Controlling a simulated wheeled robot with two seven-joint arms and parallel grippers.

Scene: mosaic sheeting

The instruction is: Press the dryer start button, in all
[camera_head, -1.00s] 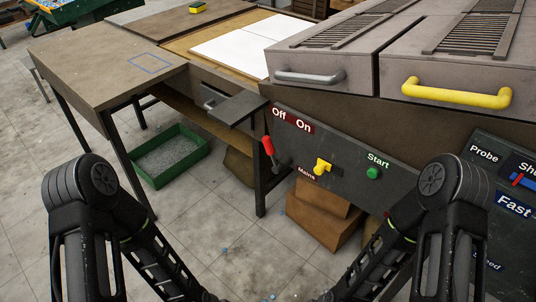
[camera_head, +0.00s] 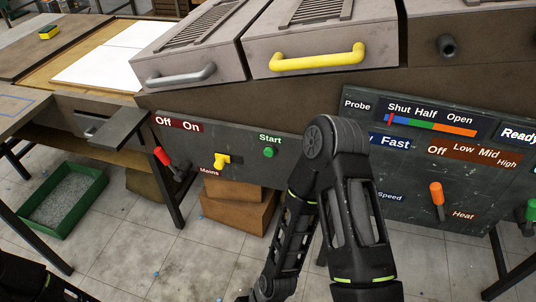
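The green round dryer start button (camera_head: 268,152) sits on the dark front panel (camera_head: 235,170), under the white word Start. Left of it on the same panel is a yellow Mains switch (camera_head: 222,160), and farther left a red lever (camera_head: 163,157) under the Off and On labels. My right arm stands in front of the panel, right of the button and apart from it in the picture. A dark piece of my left arm shows in the bottom left corner. Neither gripper's fingertips can be made out.
A second panel at the right carries an orange Heat knob (camera_head: 437,195), a Shut/Half/Open scale (camera_head: 432,118) and a green knob (camera_head: 531,208). Above are lids with a grey handle (camera_head: 181,76) and a yellow handle (camera_head: 318,58). Cardboard boxes (camera_head: 238,212) and a green tray (camera_head: 90,199) stand on the floor.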

